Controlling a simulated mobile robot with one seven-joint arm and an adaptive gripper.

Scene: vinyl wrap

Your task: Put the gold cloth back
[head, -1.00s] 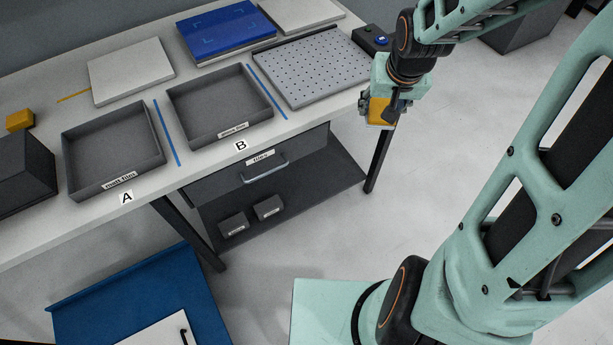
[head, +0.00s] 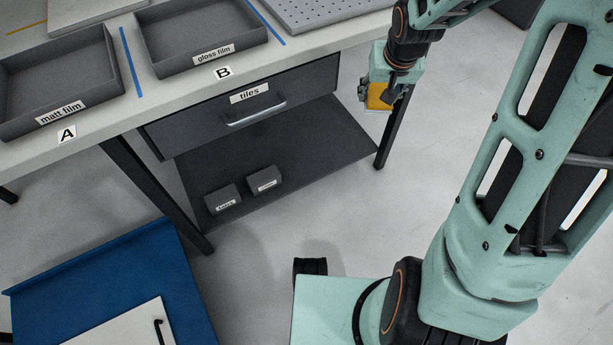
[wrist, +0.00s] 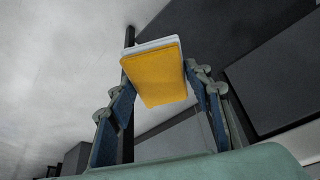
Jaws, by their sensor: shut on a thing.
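My gripper (head: 381,92) is shut on the gold cloth (head: 377,97), in the air in front of the bench's right end, near a dark table leg. In the wrist view the gold cloth (wrist: 156,76) is a flat gold slab with a pale layer along its far edge. The fingers of my gripper (wrist: 160,92) are on its left and right sides. On the lower shelf (head: 320,150) stand two small dark boxes, a left one (head: 222,199) and a right one (head: 264,180); their labels are too small to read.
On the bench (head: 180,90) are the matt film tray (head: 113,62) by mark A and the gloss film tray (head: 262,37) by mark B. A shut drawer (head: 310,90) labelled tiles hangs above the shelf. A blue panel (head: 180,270) is low at left. Floor before the shelf is mostly clear.

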